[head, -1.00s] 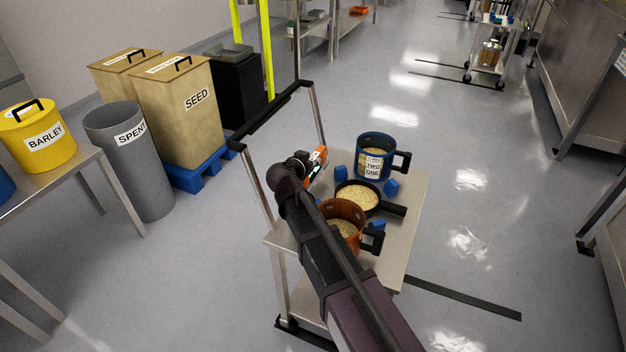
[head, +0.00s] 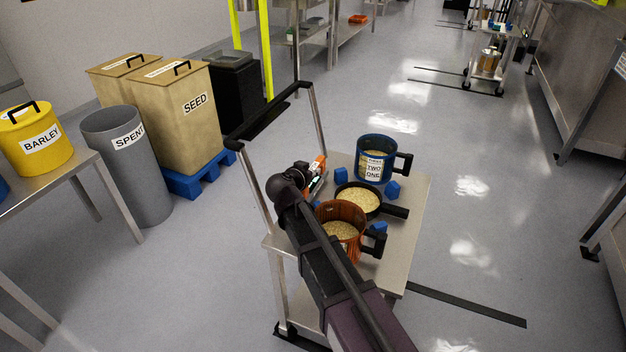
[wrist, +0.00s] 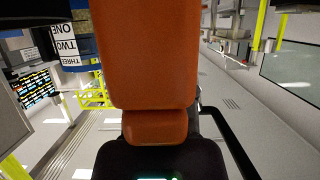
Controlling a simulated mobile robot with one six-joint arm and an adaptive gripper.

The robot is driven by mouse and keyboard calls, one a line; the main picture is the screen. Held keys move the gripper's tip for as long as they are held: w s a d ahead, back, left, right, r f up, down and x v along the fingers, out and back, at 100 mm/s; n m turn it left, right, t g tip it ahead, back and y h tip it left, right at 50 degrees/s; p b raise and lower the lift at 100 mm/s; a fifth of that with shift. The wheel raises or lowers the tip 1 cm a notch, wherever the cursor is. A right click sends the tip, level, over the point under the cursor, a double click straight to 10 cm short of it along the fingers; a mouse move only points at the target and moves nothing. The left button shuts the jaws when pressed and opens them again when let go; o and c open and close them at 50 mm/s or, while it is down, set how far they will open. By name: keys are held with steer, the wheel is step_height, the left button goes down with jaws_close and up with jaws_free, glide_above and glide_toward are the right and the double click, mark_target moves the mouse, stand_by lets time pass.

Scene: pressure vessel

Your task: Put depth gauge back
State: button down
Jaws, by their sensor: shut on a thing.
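The depth gauge, an orange block with a black part and a small lit green spot, fills the middle of the wrist view (wrist: 147,55). In the head view its orange part (head: 319,162) shows small, over the far left part of the cart top. My gripper (head: 311,180) is shut on it. My dark wrist partly hides the gauge in the head view. I cannot tell whether the gauge touches the cart top.
The cart top (head: 398,240) holds a blue pot labelled ONE, TWO (head: 372,167), a black pan of grain (head: 357,200), a brown pot of grain (head: 341,231) and several blue blocks (head: 392,190). The cart's handle (head: 268,118) rises on the left. Open floor lies right.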

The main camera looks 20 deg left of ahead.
steer(key=shift+f+b, duration=0.4)
steer(key=shift+f, duration=0.3)
steer(key=shift+f, duration=0.1)
steer(key=shift+c, duration=2.2)
jaws_free()
steer(key=shift+r, duration=0.2)
steer(key=d+p+v, duration=0.1)
steer(key=p+v, duration=0.3)
steer(key=v, duration=0.8)
steer(key=shift+a+p, duration=0.3)
steer(key=shift+a, duration=0.15)
